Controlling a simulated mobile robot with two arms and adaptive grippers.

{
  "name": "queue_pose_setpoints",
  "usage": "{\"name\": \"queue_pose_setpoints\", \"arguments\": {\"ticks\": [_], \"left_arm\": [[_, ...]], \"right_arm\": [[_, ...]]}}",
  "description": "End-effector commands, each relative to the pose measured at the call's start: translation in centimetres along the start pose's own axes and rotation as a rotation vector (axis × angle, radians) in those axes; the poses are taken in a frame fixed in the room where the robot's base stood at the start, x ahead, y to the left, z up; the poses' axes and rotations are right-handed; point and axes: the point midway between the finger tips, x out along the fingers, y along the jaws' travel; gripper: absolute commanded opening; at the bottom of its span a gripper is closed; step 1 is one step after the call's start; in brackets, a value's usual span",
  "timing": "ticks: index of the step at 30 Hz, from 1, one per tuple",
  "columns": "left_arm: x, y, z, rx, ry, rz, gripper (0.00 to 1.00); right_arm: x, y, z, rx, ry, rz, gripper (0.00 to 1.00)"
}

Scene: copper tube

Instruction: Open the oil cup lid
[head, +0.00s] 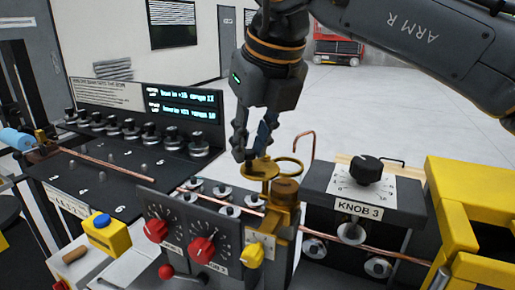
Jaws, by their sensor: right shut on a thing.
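The brass oil cup assembly (284,205) stands on the bench at the centre, left of the KNOB 3 box. A flat round brass piece, apparently the oil cup lid (263,170), sits at its upper left. A thin open brass ring (291,166) shows just to its right. My right gripper (251,152) points down from above, its fingers closed at the lid's upper part. The fingertips partly hide where they meet the lid. My left gripper is not in view.
The KNOB 3 box (362,196) stands close on the right, with a yellow frame (468,205) beyond it. A red-knobbed dial panel (190,240) is in front left. A copper tube (110,167) runs across the bench, and a hooked copper tube (311,150) rises behind the cup.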

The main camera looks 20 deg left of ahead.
Motion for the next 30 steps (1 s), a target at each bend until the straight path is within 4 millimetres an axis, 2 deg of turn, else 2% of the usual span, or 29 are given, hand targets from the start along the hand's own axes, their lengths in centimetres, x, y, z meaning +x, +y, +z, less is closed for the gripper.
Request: {"name": "queue_pose_setpoints", "arguments": {"ticks": [9, 25, 26, 28, 30], "left_arm": [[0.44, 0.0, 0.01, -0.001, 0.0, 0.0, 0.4], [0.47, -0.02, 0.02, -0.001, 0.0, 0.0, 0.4], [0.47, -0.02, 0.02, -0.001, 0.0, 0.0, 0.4], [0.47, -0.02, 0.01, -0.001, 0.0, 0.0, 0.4], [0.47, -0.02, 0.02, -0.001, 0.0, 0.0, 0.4]], "right_arm": [[0.26, 0.23, 0.35, 0.106, 0.003, -0.045, 0.0], [0.3, 0.28, 0.41, 0.124, 0.004, -0.052, 0.0], [0.3, 0.28, 0.42, 0.124, 0.004, -0.051, 0.28], [0.29, 0.28, 0.42, 0.124, 0.004, -0.051, 0.42], [0.28, 0.28, 0.43, 0.124, 0.003, -0.051, 0.45]]}}
